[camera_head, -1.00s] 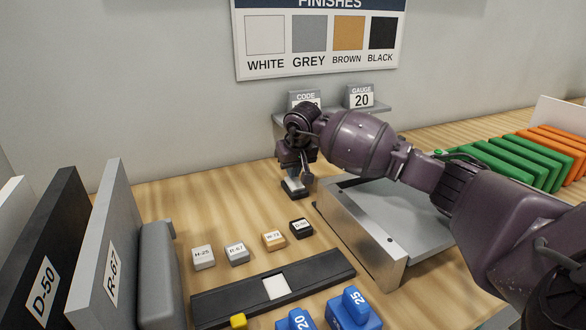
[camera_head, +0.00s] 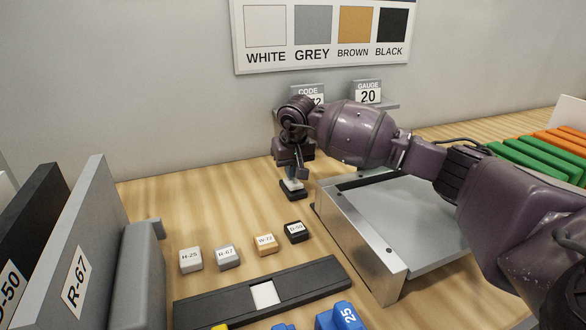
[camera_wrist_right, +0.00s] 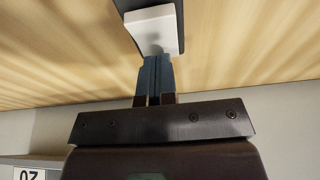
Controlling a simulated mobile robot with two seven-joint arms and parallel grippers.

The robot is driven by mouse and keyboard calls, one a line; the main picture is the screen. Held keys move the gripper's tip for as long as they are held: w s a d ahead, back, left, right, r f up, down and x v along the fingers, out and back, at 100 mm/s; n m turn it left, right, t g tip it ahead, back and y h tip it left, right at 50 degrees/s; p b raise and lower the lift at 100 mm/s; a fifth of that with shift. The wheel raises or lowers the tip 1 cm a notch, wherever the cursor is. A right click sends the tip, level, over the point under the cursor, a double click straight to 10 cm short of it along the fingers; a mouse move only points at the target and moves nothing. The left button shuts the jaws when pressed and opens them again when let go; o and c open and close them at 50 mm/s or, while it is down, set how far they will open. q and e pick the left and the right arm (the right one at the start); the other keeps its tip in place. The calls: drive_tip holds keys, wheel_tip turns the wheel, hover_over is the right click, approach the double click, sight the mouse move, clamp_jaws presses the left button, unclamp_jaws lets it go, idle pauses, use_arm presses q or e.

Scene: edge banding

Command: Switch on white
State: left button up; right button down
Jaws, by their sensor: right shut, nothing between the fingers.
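A small switch with a black base and a white top (camera_head: 293,186) stands on the wooden bench, left of the metal-sided tray. Its white rocker (camera_wrist_right: 152,28) also shows in the right wrist view. My right gripper (camera_head: 291,177) points down at the switch, shut and empty. In the right wrist view its closed fingertips (camera_wrist_right: 157,60) overlap the near edge of the white rocker; I cannot tell whether they press on it. The white swatch (camera_head: 265,26) is on the finishes board on the wall. My left gripper is out of view.
Several labelled blocks, including H-25 (camera_head: 190,259), stand in a row behind a black strip (camera_head: 215,305) with a white square. The metal-sided tray (camera_head: 365,245) is right of the switch. Green panels (camera_head: 520,163) are far right. Upright boards (camera_head: 85,250) stand at left.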

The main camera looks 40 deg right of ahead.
sight(297, 185)
drive_tip(key=shift+s+a+f, duration=0.1)
drive_tip(key=shift+s+f, duration=0.1)
drive_tip(key=shift+f, duration=0.15)
drive_tip(key=shift+s+a+r+p, duration=0.1)
drive_tip(key=shift+s+p, duration=0.1)
drive_tip(key=shift+s, duration=0.15)
drive_tip(key=shift+s+a+r+p, duration=0.1)
drive_tip(key=shift+s+p, duration=0.1)
drive_tip(key=shift+s, duration=0.15)
drive_tip(key=p+v, duration=0.1)
drive_tip(key=v, duration=1)
drive_tip(key=shift+w, duration=0.2)
